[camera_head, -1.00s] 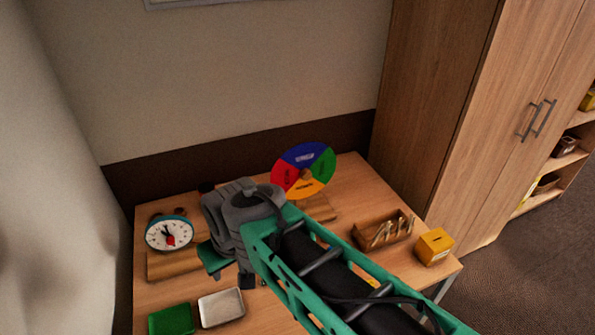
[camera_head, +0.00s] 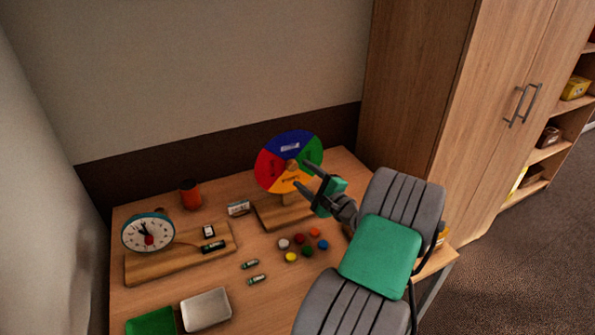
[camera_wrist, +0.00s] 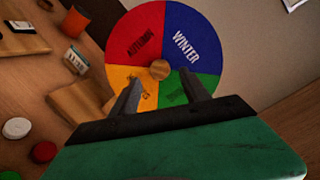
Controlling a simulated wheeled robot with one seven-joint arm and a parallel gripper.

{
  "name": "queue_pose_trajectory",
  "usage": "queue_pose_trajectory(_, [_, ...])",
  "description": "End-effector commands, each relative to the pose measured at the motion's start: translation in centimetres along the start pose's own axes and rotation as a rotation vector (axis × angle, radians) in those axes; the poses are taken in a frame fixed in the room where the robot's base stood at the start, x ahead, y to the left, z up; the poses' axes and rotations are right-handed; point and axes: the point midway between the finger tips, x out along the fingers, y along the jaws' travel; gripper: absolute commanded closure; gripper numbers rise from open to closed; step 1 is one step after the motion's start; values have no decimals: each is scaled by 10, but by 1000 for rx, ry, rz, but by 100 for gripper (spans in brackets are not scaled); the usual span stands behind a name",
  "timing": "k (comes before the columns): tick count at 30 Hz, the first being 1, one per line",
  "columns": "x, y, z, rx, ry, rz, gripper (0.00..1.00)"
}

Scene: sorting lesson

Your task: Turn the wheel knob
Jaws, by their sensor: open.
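The colour wheel (camera_head: 271,172) stands upright on a wooden base (camera_head: 270,214) at the back of the table, with red, blue, green and yellow-orange sectors. Its round wooden knob (camera_head: 292,166) is at the centre. My gripper (camera_head: 302,176) is open in front of the wheel's lower right part, its fingers pointing at the wheel. In the wrist view the knob (camera_wrist: 160,69) is just beyond and between the two fingertips (camera_wrist: 164,80), with nothing held. The wheel (camera_wrist: 135,40) reads AUTUMN on red and WINTER on blue; the fingers partly cover the yellow and green sectors.
A clock (camera_head: 148,232) and an orange-red cup (camera_head: 190,193) stand at the left. Several coloured discs (camera_head: 307,251) and two small cylinders (camera_head: 257,279) lie mid-table. A green tray (camera_head: 152,322) and a metal tray (camera_head: 206,309) are at the front left. A tall cabinet (camera_head: 415,90) stands at the right.

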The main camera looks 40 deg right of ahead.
Motion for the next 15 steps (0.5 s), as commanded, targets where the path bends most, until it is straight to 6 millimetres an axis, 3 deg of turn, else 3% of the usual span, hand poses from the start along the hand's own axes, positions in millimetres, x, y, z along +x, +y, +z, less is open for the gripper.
queue_pose_trajectory(6, [34,0,1,-3,-2,2,46])
queue_pose_trajectory(15, [38,0,1,-3,0,2,46])
